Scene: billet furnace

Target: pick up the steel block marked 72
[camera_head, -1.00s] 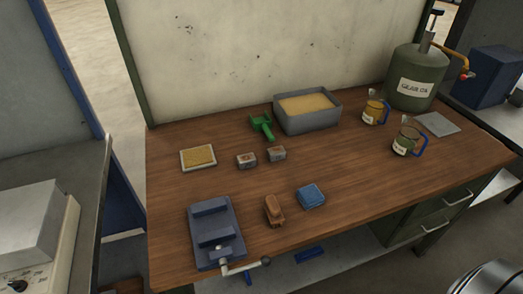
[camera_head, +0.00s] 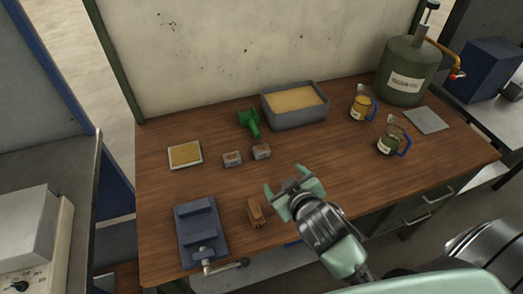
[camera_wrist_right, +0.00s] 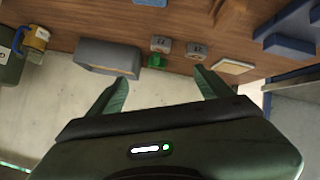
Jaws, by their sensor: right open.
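Two small steel blocks stand side by side on the wooden bench: a left block (camera_head: 232,159) and a right block (camera_head: 262,152). Both have marks, too small to read surely. In the right wrist view the picture is turned about, so the left block (camera_wrist_right: 194,49) shows right of the other block (camera_wrist_right: 160,44). My right gripper (camera_head: 286,181) is open and empty above the bench, in front and to the right of the blocks. In the wrist view its fingers (camera_wrist_right: 161,76) are spread, with the blocks beyond them. My left gripper is not in view.
A green scoop (camera_head: 249,121) lies just behind the blocks, beside a grey sand tray (camera_head: 296,119). A yellow pad (camera_head: 185,154) lies left. A blue vise (camera_head: 201,232) and brown brush (camera_head: 255,212) are in front. Two jugs (camera_head: 363,104) (camera_head: 392,139) and a gear-oil can (camera_head: 407,68) stand right.

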